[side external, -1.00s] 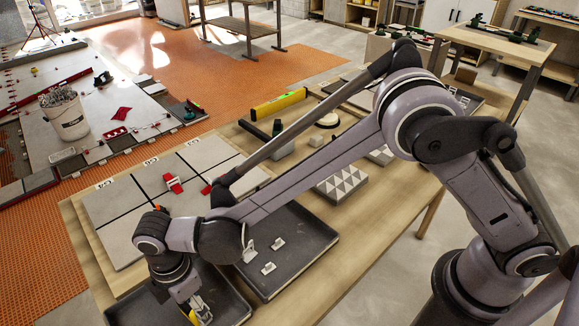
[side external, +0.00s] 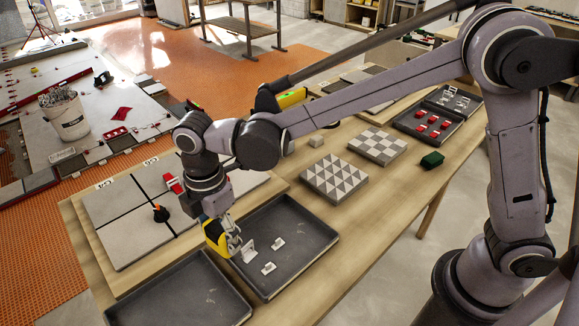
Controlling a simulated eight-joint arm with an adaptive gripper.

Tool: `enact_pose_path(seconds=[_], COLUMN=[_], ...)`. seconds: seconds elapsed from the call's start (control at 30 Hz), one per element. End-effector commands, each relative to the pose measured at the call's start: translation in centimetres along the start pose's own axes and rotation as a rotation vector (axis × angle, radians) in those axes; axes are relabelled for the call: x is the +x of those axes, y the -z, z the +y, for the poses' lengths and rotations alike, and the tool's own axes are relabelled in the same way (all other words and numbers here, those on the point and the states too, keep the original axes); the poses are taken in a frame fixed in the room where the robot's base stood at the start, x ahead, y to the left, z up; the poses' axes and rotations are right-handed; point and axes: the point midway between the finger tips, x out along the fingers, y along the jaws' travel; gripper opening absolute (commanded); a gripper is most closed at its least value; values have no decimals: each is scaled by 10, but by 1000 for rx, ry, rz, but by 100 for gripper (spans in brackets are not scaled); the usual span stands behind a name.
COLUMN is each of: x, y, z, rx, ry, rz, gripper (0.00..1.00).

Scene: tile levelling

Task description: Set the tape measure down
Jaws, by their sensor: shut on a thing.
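The yellow and black tape measure (side external: 213,236) is in the side external view, held in the fingers of my gripper (side external: 226,240). My gripper is shut on it and points down. The tape measure appears above the border between the front-left tray and the tray with the white clips. I cannot tell exactly how high it is above the table. The fingers hide part of its right side.
The front-left dark tray (side external: 180,296) looks empty. The dark tray beside it (side external: 305,232) holds a few white clips (side external: 268,268). Grey tiles (side external: 125,225) with a red clamp and a black-orange piece lie behind. Patterned tile stacks (side external: 333,178) stand to the right.

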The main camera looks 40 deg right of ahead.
Motion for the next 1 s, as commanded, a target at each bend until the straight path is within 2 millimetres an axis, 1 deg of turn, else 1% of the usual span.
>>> enact_pose_path(seconds=[0.07, 0.17, 0.27, 0.3, 0.37, 0.4, 0.47, 0.5, 0.57, 0.6, 0.67, 0.7, 0.8, 0.87, 0.9, 0.97, 1.0], x=[-3, -7, -10, -11, -13, -14, -16, -16, -18, -18, -19, -19, -20, -20, -20, -19, -19], y=[-10, -32, -68, -85, -111, -130, -155, -172, -197, -213, -236, -250, -284, -303, -315, -332, -342], z=[1, 4, 5, 5, 3, 0, -4, -8, -16, -22, -31, -38, -59, -72, -82, -97, -107], rx=[9, 39, 89, 115, 155, 182, 223, 249, 290, 317, 356, 384, 450, 490, 517, 558, 584], ry=[0, 0, 0, 0, 1, 1, 1, 1, 1, 1, 1, 1, 2, 2, 2, 2, 2], rz=[0, 0, -1, -1, 0, 0, 0, 0, 0, 0, 0, 0, 0, 0, 0, 1, 1], gripper=[23, 23, 23, 23, 23, 23, 23, 23, 23, 23, 23, 23, 23, 23, 23, 23, 23])
